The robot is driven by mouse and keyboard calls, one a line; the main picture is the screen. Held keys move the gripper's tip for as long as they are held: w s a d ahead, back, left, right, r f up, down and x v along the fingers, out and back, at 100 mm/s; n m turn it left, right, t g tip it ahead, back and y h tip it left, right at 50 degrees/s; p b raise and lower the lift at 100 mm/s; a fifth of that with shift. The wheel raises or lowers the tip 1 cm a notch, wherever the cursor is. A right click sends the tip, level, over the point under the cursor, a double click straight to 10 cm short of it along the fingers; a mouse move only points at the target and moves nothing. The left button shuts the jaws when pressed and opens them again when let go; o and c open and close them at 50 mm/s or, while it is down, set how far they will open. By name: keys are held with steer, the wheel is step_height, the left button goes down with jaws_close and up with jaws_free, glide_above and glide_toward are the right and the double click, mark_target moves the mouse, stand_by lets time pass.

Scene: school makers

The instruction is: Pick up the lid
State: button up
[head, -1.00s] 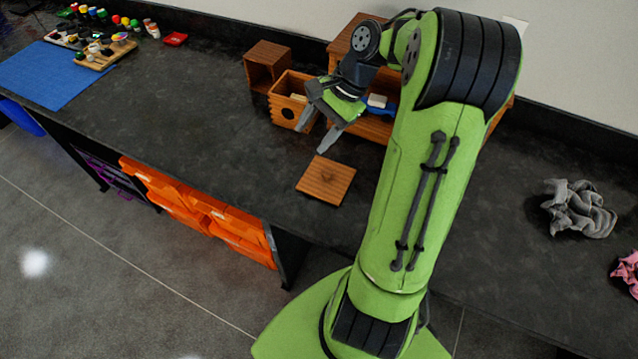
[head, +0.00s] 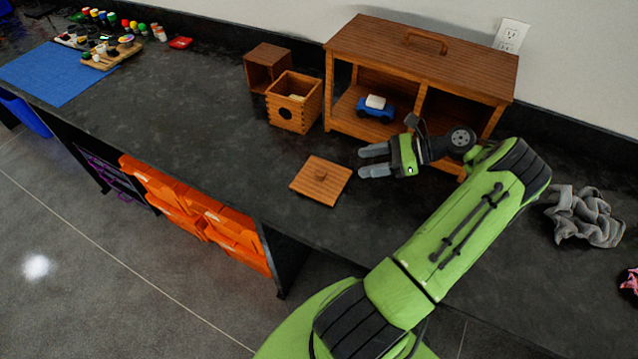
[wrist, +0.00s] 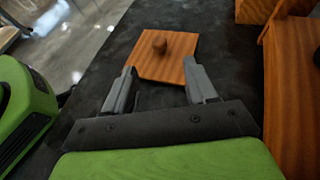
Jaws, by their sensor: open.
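The fingers do not appear to touch the lid.
An open wooden box (head: 294,103) with a round hole stands behind the lid. A wooden cabinet (head: 420,50) holding a blue toy car (head: 376,108) stands behind my gripper. A grey cloth (head: 585,216) lies at the right. The counter left of the lid is clear.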

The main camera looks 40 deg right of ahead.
mark_target(320, 171)
steer(key=b+x, duration=0.5)
steer(key=x, duration=0.8)
steer(key=shift+s+f+b, duration=0.2)
steer(key=shift+b, duration=0.1)
steer(key=shift+r, duration=0.1)
jaws_close()
steer(key=shift+r, duration=0.1)
